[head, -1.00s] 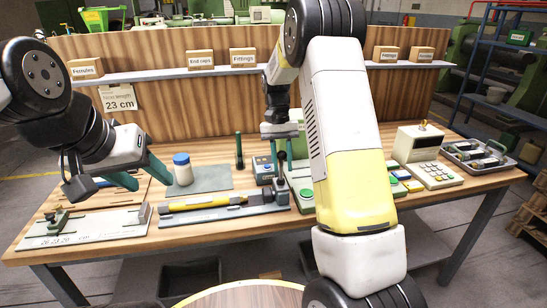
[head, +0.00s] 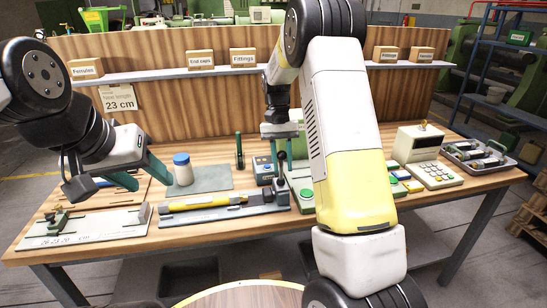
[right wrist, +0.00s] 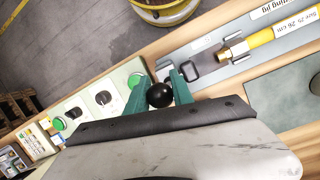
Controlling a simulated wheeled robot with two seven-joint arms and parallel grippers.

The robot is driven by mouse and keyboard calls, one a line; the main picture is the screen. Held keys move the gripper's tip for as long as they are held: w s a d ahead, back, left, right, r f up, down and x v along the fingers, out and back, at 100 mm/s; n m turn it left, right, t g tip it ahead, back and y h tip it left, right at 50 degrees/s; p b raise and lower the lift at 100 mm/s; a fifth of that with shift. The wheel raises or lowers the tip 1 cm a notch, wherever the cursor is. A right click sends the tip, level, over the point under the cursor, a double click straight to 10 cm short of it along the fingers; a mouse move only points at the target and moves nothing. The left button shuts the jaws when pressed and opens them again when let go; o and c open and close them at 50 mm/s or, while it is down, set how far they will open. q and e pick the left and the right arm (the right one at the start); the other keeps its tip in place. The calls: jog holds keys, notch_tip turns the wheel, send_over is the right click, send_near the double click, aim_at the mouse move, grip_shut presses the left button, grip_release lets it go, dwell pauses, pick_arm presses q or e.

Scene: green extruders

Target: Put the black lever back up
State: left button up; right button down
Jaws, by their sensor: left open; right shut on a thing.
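The black lever (head: 281,163) with its ball knob stands roughly upright at the right end of the grey clamp fixture (head: 185,218) on the bench. The knob (right wrist: 159,95) shows between two green fingertips in the right wrist view. My right gripper (head: 281,151) comes down from above and is shut on the knob. The lower part of the lever is hidden in the right wrist view. A yellow hose (head: 200,202) with a fitting lies along the fixture. My left gripper (head: 143,180) is open and empty above the bench at the left.
A length gauge plate (head: 85,228) lies at the left front. A green-button panel (head: 302,188), a keypad device (head: 434,175) and a parts tray (head: 478,157) are to the right. My right arm hides part of the bench.

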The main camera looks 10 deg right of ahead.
jog(key=c, duration=1.1)
grip_release()
jog(key=shift+r, duration=0.15)
jog(key=v, duration=0.7)
jog(key=shift+w+r, duration=0.1)
jog(key=shift+r, duration=0.2)
